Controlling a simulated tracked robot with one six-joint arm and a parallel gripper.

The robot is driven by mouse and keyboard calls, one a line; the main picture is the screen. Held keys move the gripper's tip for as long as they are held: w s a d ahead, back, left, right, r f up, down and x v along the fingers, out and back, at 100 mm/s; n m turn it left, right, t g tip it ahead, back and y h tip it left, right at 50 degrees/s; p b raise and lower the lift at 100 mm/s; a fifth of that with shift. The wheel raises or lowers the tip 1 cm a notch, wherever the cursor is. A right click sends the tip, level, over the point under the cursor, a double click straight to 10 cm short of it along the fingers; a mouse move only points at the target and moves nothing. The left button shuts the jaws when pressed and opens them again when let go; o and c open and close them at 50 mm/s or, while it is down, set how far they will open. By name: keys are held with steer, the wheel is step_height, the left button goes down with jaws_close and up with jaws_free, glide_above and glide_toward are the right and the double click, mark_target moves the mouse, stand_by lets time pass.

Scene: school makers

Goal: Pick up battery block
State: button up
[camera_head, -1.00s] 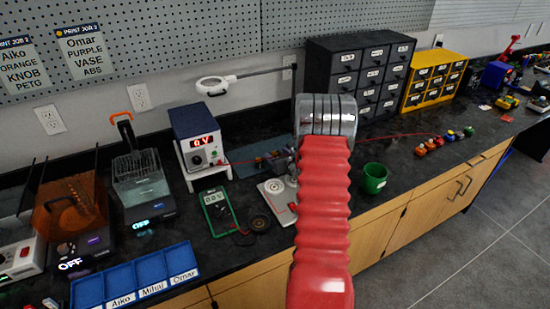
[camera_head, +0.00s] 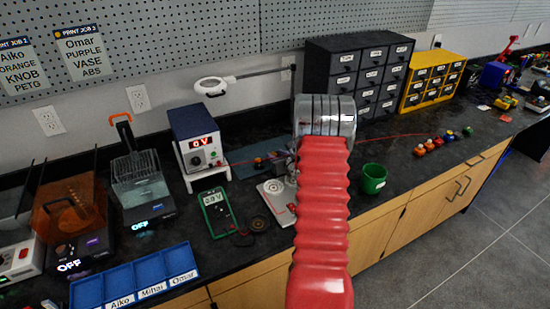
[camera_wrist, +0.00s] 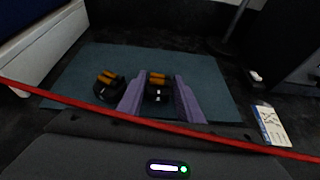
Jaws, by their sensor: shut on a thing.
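In the wrist view, my gripper (camera_wrist: 159,97) has two purple fingers, one on each side of a battery block (camera_wrist: 157,80). The block is dark with orange-yellow cells on top, and the fingers are shut on it over the blue-green mat (camera_wrist: 208,72). I cannot tell whether it touches the mat. A second, similar block (camera_wrist: 107,82) sits on the mat just left of the left finger. In the head view, my red arm hides most of the gripper, and a small dark and orange thing (camera_head: 263,162) shows on the mat.
A red wire (camera_wrist: 75,104) crosses the wrist view in front of the fingers. In the head view, a power supply (camera_head: 196,140) stands left of the mat, a multimeter (camera_head: 217,212) before it, and a green cup (camera_head: 373,179) right of my arm. Drawer cabinets (camera_head: 357,75) stand behind.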

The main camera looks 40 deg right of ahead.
step_height(320, 180, up, 10)
stand_by(0.6)
stand_by(0.4)
steer(key=s+a+r+n+y, duration=0.1)
steer(key=a+r+n+y, duration=0.1)
steer(key=a, duration=2.3)
steer(key=s+a+r+n+y, duration=0.1)
steer(key=a+n+y, duration=0.4)
steer(key=a, duration=2)
steer(key=shift+s+r+n+y, duration=0.35)
steer(key=shift+r+y, duration=0.15)
steer(key=shift+y, duration=0.4)
steer(key=shift+d, duration=0.2)
